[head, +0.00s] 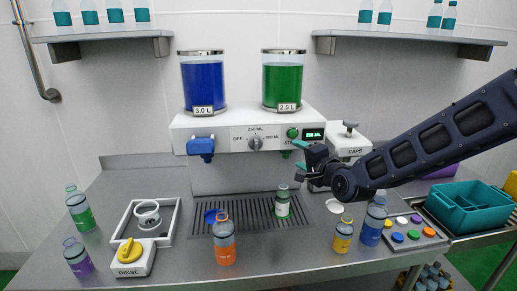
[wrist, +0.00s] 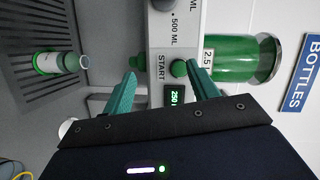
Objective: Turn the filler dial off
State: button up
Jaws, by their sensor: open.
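The filler dial (head: 255,143) is a grey knob on the front of the white filler (head: 180,133), between the OFF, 250 ML and 500 ML marks. Its pointer looks roughly upright, toward 250 ML, but is too small to be sure. Only the dial's edge (wrist: 163,4) shows at the top of the wrist view. My gripper (head: 300,156) is open and empty, right of the dial and in front of the panel. In the wrist view, its teal fingers (wrist: 161,75) are apart near the green START button (wrist: 178,68). The lit display (wrist: 173,97) begins with 250.
A bottle with green liquid (head: 282,204) stands on the drip grate (head: 240,210) below the green nozzle. Blue (head: 203,86) and green (head: 283,84) tanks stand on top. An orange bottle (head: 224,242) and blue cap (head: 211,215) are in front. The caps unit (head: 350,140) is behind my arm.

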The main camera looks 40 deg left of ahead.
jog(key=m+y, duration=0.1)
jog(key=y, duration=0.1)
send_near(257, 147)
jog(key=shift+g, duration=0.4)
jog(key=x, duration=0.9)
jog(key=shift+w+r, duration=0.2)
jog(key=shift+r, duration=0.05)
jog(key=c, duration=0.9)
